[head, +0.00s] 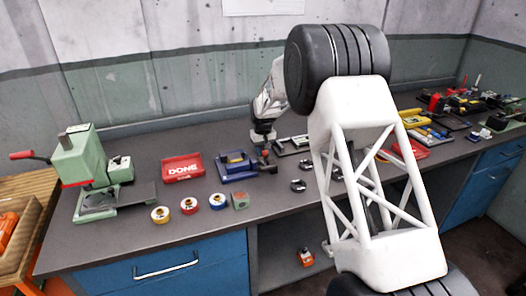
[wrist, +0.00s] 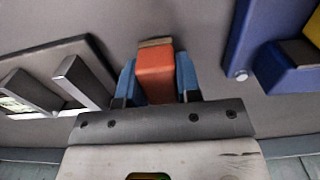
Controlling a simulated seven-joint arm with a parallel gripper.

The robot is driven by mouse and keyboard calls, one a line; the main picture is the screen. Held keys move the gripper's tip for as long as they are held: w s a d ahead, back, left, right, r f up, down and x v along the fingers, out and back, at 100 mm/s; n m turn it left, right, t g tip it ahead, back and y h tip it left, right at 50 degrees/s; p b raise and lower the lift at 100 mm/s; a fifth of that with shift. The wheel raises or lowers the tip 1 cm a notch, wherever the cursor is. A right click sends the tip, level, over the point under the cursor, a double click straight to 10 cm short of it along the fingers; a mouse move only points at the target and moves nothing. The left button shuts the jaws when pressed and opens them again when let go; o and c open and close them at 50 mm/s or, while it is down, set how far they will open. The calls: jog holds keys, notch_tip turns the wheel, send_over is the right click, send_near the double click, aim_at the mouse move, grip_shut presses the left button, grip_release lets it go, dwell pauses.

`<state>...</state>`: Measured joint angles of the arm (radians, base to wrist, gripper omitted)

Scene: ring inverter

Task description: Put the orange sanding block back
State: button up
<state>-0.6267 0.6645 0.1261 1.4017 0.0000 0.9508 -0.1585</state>
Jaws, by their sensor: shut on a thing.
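The orange sanding block (wrist: 155,75) is between the blue fingers of my gripper (wrist: 157,80) in the wrist view, with a tan strip at its far end. My gripper is shut on it. In the head view my gripper (head: 265,146) is at the back middle of the bench, just right of the blue fixture, and the block there is too small to make out clearly. I cannot tell whether the block touches the bench top.
The blue fixture (head: 237,168) and a dark holder (head: 292,146) flank my gripper; the holder, with metal bars, also shows in the wrist view (wrist: 97,58). A red DONE tray (head: 182,170), several coloured rings (head: 189,206) and a green press (head: 82,165) stand left.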

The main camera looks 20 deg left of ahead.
jog(key=shift+f, duration=0.15)
jog(key=o, duration=0.9)
jog(key=shift+f, duration=0.1)
jog(key=shift+r, duration=0.2)
notch_tip(320, 180, up, 12)
dwell(0.4)
dwell(0.8)
